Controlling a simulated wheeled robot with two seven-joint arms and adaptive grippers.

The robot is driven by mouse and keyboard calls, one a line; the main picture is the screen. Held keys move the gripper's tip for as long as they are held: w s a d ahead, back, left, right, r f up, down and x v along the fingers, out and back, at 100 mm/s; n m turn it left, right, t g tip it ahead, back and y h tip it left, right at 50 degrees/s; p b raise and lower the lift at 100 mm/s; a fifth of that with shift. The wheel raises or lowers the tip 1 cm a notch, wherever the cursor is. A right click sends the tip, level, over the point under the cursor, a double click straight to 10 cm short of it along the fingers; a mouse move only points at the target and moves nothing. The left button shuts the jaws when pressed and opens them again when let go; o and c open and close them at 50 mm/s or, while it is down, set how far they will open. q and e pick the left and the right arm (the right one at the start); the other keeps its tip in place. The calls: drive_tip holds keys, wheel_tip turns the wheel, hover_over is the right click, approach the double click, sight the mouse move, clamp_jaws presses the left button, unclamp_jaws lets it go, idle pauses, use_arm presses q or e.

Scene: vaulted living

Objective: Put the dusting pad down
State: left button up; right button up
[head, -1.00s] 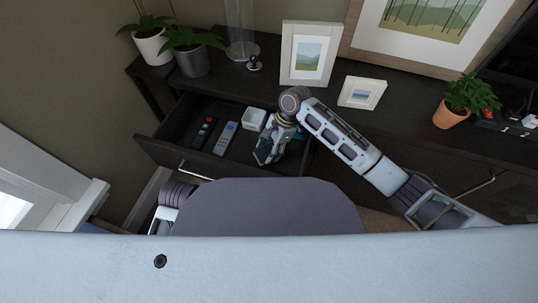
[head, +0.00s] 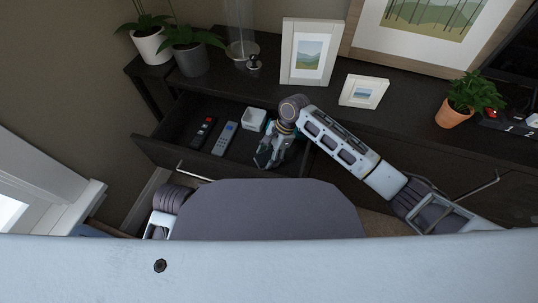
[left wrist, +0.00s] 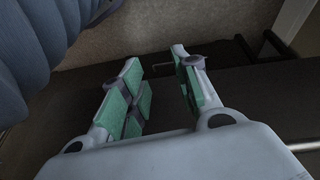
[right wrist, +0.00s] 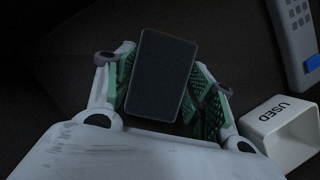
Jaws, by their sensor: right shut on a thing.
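The dusting pad (right wrist: 162,75) is a dark, flat, rounded rectangle. In the right wrist view it sits between the green-padded fingers of my right gripper (right wrist: 168,80), which is shut on it. In the head view my right gripper (head: 266,156) is at the right part of the open drawer (head: 160,152), and the pad cannot be made out there. My left gripper (left wrist: 165,70) is open and empty in the left wrist view. It is hidden in the head view.
The drawer also holds a black remote (head: 202,132), a grey remote (head: 225,138) and a white box (head: 254,119), marked USED in the right wrist view (right wrist: 282,128). Picture frames (head: 309,52) and plants (head: 192,50) stand on the dark cabinet top above.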

use_arm(q)
drive_tip(key=shift+a, duration=0.1)
use_arm(e)
drive_tip(key=shift+f, duration=0.1)
drive_tip(key=o, duration=0.7)
drive_tip(key=shift+c, duration=0.2)
drive_tip(key=o, duration=0.4)
drive_tip(key=shift+f, duration=0.15)
use_arm(q)
drive_tip(key=shift+w, duration=0.25)
drive_tip(key=shift+s+f, duration=0.1)
drive_tip(key=shift+f, duration=0.05)
